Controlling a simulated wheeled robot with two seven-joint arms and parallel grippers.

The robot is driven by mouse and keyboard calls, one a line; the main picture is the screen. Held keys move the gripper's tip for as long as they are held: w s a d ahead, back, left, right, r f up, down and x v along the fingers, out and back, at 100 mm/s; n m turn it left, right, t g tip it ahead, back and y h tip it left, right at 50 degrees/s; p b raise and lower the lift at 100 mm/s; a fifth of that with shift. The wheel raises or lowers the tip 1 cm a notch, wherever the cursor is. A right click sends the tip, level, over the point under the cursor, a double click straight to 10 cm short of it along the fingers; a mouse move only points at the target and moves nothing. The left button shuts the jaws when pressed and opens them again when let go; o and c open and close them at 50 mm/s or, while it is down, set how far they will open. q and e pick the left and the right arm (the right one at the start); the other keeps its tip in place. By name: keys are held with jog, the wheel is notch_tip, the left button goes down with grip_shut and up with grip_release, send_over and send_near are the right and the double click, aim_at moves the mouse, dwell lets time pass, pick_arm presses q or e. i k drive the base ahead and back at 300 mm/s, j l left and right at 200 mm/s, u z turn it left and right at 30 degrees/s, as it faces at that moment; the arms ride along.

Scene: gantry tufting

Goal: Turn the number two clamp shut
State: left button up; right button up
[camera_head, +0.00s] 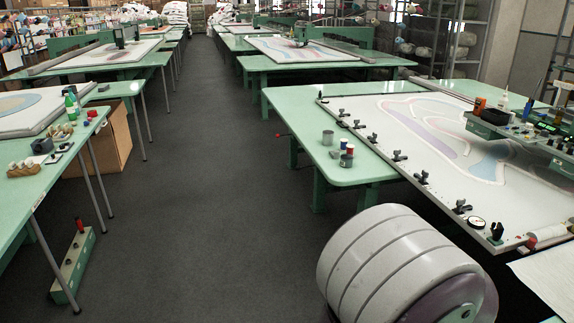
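Several small black clamps sit in a row along the near-left edge of the white tufting frame (455,150) on the right green table (345,174). They include one at the far end (342,113), one in the middle (399,156) and one near the front corner (461,207). No numbers are readable, so I cannot tell which is clamp two. Their handle positions are too small to judge. Neither of my grippers is in view.
A round gauge (477,222) lies by the frame's front corner. The grey aisle (210,190) is clear.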

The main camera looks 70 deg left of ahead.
aim_at(425, 174)
jog(key=u, duration=1.45)
jog(key=i+j+z, duration=0.2)
jog(key=i, duration=0.75)
